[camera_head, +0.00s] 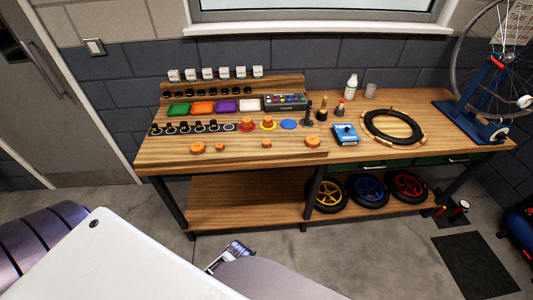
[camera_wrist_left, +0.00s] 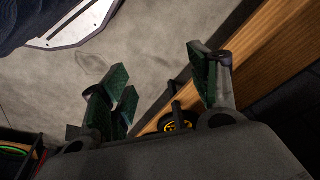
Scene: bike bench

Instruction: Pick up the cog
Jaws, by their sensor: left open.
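No single piece is clearly the cog in the head view. Small dark and grey round parts (camera_head: 198,126) stand in a row on the left half of the bench. Orange knob-like pieces (camera_head: 197,148) sit nearer its front edge, too small to make out teeth. In the left wrist view my left gripper (camera_wrist_left: 160,92) is open and empty, its green-padded fingers apart over the floor beside the bench's wooden edge. A metal gripper part (camera_head: 232,252) shows in front of the bench in the head view, mostly hidden by a grey arm link. My right gripper is not seen.
The wooden bench (camera_head: 230,160) has coloured bins (camera_head: 203,107), a blue box (camera_head: 345,134), a tyre ring (camera_head: 392,126) and a wheel stand (camera_head: 470,115) on top. Several wheels (camera_head: 368,190) stand on its lower shelf (camera_head: 250,203). The floor in front is mostly clear.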

